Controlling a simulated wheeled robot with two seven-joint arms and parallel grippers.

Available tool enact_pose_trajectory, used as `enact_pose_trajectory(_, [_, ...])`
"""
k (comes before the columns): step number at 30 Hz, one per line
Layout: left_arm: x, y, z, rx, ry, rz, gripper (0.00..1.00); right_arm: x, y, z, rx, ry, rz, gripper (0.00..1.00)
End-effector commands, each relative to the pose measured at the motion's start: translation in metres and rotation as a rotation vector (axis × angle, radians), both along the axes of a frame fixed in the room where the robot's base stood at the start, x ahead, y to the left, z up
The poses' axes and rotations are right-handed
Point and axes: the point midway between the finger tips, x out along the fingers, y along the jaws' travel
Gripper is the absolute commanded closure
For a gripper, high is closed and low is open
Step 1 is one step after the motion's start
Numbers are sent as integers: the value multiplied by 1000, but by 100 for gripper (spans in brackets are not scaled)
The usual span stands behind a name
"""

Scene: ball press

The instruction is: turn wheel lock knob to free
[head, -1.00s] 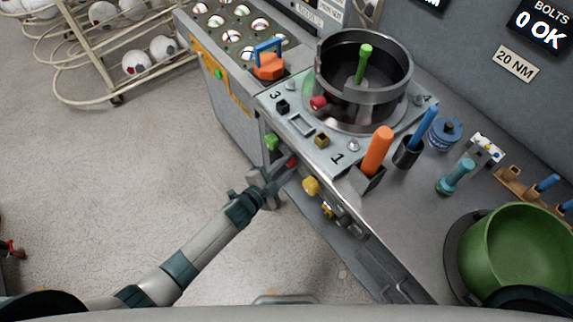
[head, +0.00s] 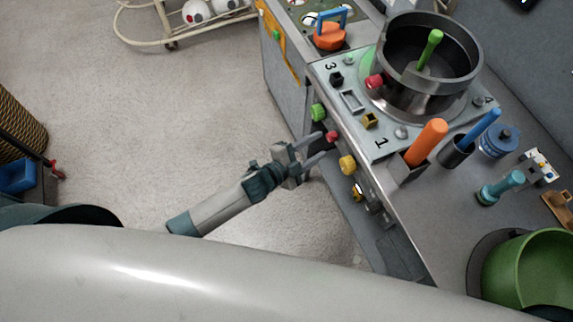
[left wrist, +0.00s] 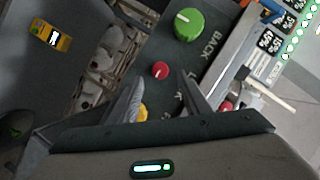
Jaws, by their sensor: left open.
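A small red knob (head: 331,136) with a white mark sits on the press's front panel, between a green knob (head: 318,112) and a yellow knob (head: 347,165). In the left wrist view the red knob (left wrist: 160,69) lies just beyond and between the fingertips, beside partly hidden lettering that may read LOCK. The larger green knob (left wrist: 188,24) is near the word BACK. The yellow knob (left wrist: 141,112) is partly hidden by a finger. My left gripper (head: 322,146) is open and empty, its fingers pointing at the red knob, apparently not touching it. My right gripper is not in view.
The press ring (head: 430,62) stands on the counter, with an orange handle (head: 426,141) and a blue handle (head: 484,126) upright nearby. A green bowl (head: 530,272) is at lower right. The floor (head: 150,130) left of the panel is clear.

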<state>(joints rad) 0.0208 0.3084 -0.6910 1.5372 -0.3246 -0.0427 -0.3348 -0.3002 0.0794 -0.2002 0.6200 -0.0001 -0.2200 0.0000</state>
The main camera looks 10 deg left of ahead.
Motion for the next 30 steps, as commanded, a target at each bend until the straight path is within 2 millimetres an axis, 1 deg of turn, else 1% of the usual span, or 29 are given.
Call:
enact_pose_trajectory(1, [-8,6,0,1,0,-2,57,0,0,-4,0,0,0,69])
enact_pose_trajectory(3, [-19,13,2,1,1,-1,57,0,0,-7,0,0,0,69])
enact_pose_trajectory(12, [-63,46,16,1,0,-1,57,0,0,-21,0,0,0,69])
enact_pose_trajectory(16, [-79,58,22,1,1,-1,57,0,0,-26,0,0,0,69])
enact_pose_trajectory(21, [-92,67,27,1,1,0,57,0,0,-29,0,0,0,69])
enact_pose_trajectory(30, [-96,70,30,1,1,0,57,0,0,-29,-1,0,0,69])
